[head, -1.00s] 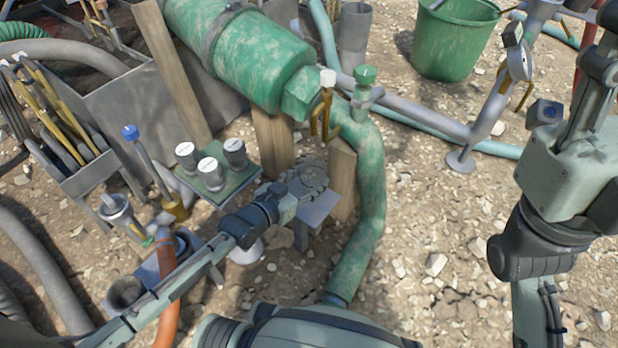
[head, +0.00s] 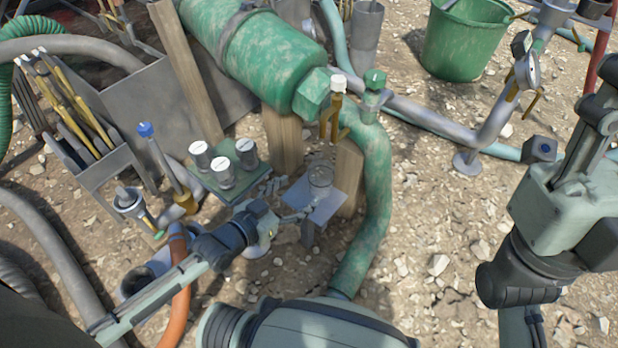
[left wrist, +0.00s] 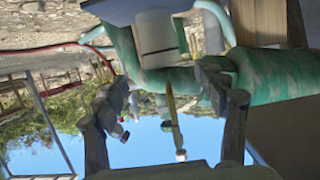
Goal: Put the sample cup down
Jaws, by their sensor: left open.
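The sample cup (head: 320,180), a small pale clear-looking cylinder, stands upright on a small grey plate (head: 314,206) beside the wooden posts. In the left wrist view, which looks upside down, the cup (left wrist: 155,38) shows as a whitish cylinder on the plate. My left gripper (head: 286,200) is open and empty, its fingers spread just left of the cup and apart from it. In the left wrist view its fingers (left wrist: 164,90) are wide apart with the cup beyond them. My right gripper (head: 602,110) is partly in view at the right edge; its fingertips are out of the picture.
A green tray (head: 237,195) with three white-lidded grey containers stands close left of my left gripper. A green pipe (head: 375,215) bends down right of the plate. A wooden post (head: 347,178) and a brass valve (head: 335,115) stand behind. Gravel ground is open at right.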

